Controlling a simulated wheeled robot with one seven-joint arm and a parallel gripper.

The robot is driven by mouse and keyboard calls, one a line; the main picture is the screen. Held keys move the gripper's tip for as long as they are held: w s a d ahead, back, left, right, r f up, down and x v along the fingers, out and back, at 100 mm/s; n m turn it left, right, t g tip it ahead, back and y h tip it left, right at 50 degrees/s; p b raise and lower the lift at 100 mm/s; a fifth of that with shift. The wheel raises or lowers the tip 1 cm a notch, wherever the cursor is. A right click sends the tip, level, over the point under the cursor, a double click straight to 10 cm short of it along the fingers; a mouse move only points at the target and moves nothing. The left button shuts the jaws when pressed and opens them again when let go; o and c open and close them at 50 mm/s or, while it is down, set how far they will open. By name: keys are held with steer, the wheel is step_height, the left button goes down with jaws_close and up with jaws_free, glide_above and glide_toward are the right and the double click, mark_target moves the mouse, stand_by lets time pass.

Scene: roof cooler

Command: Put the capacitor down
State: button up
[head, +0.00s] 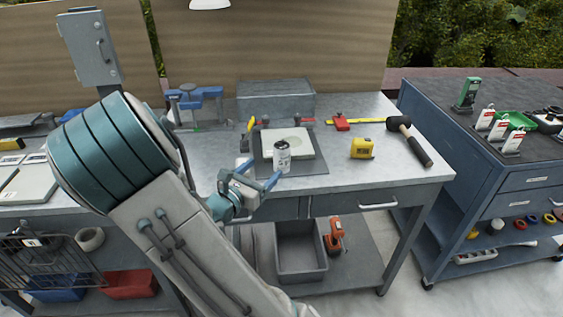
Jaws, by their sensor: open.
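The capacitor (283,155) is a small silver-white can with dark print. It stands upright on or just over the front part of a dark grey mat on the workbench (330,181), in front of a pale square plate (299,143). My gripper (275,178) has blue fingers and is open. Its fingers are at the lower left of the capacitor, close to its base. From this one view I cannot tell whether a finger touches it. Part of the mat is hidden behind my gripper and the capacitor.
A yellow tape measure (362,148) and a black-headed mallet (415,143) lie to the right. A grey box (275,100) stands behind, and a blue clamp (195,97) is at the back left. The bench's front right is clear. A tool cart (500,170) stands farther right.

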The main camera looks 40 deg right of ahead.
mark_target(279, 155)
steer(key=x, duration=0.7)
steer(key=shift+d, duration=0.15)
steer(key=d, duration=0.1)
steer(key=w+d, duration=0.1)
steer(key=w+d+f, duration=0.1)
steer(key=d, duration=0.1)
steer(key=shift+w+d, duration=0.25)
steer(key=shift+d, duration=0.25)
steer(key=c, duration=1.2)
steer(key=shift+c, duration=0.4)
steer(key=shift+r, duration=0.15)
